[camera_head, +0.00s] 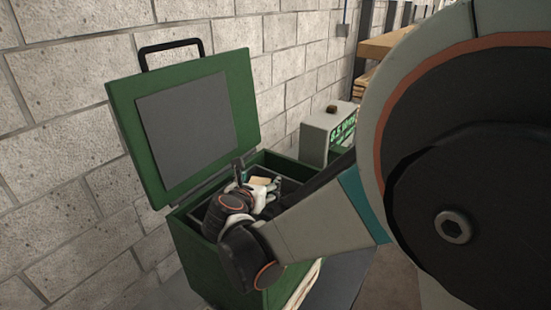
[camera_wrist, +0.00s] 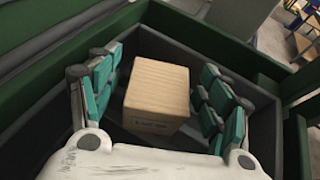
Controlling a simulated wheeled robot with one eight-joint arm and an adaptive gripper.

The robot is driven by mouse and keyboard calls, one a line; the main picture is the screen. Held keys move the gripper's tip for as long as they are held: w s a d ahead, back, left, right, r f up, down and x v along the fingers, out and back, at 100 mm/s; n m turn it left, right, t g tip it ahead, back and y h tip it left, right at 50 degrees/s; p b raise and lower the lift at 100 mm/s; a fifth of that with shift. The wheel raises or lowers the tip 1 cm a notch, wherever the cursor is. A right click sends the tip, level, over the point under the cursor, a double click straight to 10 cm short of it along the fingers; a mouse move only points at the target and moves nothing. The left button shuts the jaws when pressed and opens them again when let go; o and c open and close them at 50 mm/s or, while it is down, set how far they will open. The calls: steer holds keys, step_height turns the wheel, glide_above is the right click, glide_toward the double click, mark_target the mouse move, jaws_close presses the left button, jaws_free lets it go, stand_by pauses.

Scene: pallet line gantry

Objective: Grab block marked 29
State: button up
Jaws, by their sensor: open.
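A light wooden block (camera_wrist: 158,88) sits inside a dark grey-lined compartment of the green box, in the middle of the wrist view. Small dark marking shows on its near side, too small to read, so I cannot confirm the number 29. My gripper (camera_wrist: 160,98) is open, with one teal-padded finger on each side of the block. In the head view my gripper (camera_head: 258,178) reaches down into the box, with part of the block (camera_head: 260,181) showing between the fingers.
The green box (camera_head: 190,257) has its lid (camera_head: 118,110) raised against the block wall. The box's dark inner walls (camera_wrist: 262,105) surround the gripper closely. A grey device with green lettering (camera_head: 317,140) stands just behind the box. Wooden shelving (camera_head: 388,42) is farther back.

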steer(key=shift+s+r, duration=0.1)
steer(key=shift+s, duration=0.05)
steer(key=c, duration=1.3)
steer(key=shift+o, duration=0.2)
